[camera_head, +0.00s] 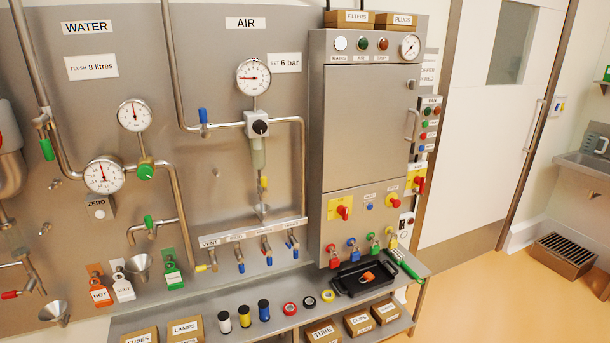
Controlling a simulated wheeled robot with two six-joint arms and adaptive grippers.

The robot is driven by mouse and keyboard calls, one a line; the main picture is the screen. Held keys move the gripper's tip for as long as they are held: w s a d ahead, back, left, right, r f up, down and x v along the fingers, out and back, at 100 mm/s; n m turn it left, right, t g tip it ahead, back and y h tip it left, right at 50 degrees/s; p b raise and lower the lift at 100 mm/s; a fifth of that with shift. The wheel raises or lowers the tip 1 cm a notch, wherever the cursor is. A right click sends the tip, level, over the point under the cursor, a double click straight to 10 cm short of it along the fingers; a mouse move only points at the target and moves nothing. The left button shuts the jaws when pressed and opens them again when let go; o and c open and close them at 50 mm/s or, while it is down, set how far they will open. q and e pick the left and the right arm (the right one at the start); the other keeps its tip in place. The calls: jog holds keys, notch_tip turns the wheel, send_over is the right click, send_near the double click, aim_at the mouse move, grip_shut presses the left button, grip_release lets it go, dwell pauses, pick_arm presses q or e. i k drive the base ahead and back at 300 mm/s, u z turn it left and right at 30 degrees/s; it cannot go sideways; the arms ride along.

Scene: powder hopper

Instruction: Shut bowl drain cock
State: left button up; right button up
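The clear filter bowl (258,152) hangs below the black-knobbed regulator (260,127) on the AIR part of the wall panel. Under the bowl is a small drain cock with a yellow handle (264,183). The handle looks roughly upright, in line with the bowl; at this size I cannot tell whether the cock is open or shut. A small funnel (262,208) sits just below it, above a grey manifold. Neither of my grippers shows in the head view, and nothing is touching the cock.
A blue-handled valve (203,116) is on the pipe left of the regulator. Several small cocks hang from the manifold (254,232). A steel cabinet (365,130) juts out at right. A shelf (190,306) below carries tapes and a black tray (361,277). Space before the bowl is clear.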

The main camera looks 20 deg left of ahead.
aim_at(263, 185)
jog(key=z, duration=0.7)
jog(key=i, duration=1.7)
jog(key=u, duration=0.65)
